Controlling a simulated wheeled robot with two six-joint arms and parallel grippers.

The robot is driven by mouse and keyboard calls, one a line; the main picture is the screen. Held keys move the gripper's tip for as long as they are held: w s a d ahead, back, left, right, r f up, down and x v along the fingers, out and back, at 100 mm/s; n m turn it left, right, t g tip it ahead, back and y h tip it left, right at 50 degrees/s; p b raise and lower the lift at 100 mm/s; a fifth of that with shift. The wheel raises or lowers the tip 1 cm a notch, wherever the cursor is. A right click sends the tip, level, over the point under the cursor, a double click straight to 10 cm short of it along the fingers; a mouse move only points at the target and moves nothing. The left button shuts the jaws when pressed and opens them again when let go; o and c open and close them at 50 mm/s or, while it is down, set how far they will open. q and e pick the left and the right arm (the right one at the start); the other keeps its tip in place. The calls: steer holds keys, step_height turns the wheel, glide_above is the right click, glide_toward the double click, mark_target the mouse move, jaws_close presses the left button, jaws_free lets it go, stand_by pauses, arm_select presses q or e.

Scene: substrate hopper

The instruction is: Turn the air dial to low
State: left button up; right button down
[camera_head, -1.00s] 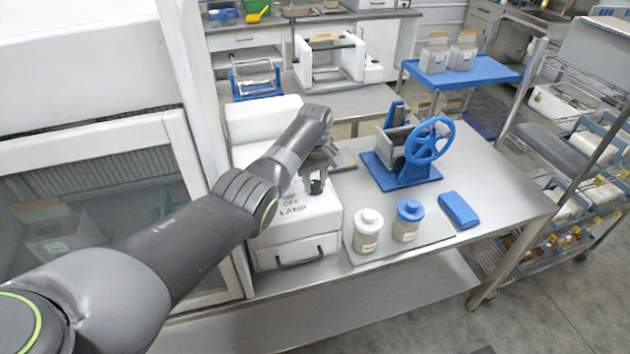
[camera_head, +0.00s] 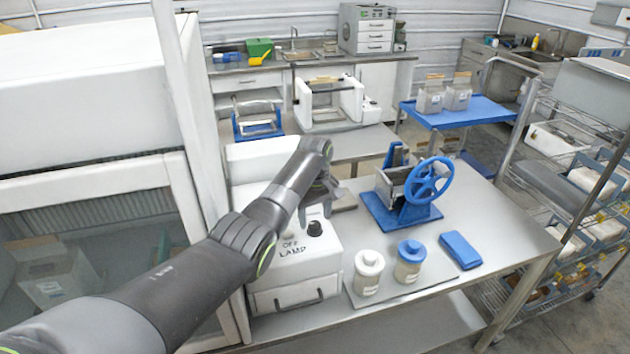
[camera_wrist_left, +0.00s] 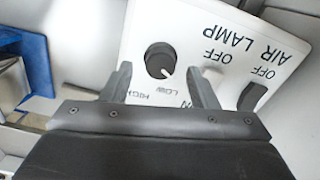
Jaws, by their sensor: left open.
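The air dial (camera_wrist_left: 160,60) is a round black knob on the white sloped control panel (camera_wrist_left: 282,35). In the left wrist view its white pointer line points toward the LOW label, with HIGH beside that label. In the head view the dial (camera_head: 315,228) shows on top of the white box (camera_head: 290,280). My left gripper (camera_wrist_left: 161,84) is open and empty, its fingers spread to either side of the dial in the wrist view. In the head view the gripper (camera_head: 327,198) is just above and behind the dial, apart from it.
A blue hand-wheel press (camera_head: 405,200), two jars (camera_head: 368,272) and a blue block (camera_head: 460,250) stand on the steel table (camera_head: 500,225). A glass-fronted cabinet (camera_head: 185,190) stands close on the left.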

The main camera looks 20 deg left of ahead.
arm_select(q)
step_height(320, 180, up, 8)
steer(key=b, duration=0.3)
step_height(320, 180, up, 6)
steer(key=p, duration=0.3)
glide_above(315, 224)
steer(key=shift+s+r+p, duration=0.1)
steer(key=shift+r+p, duration=0.3)
steer(key=shift+r, duration=0.1)
steer(key=shift+f, duration=0.1)
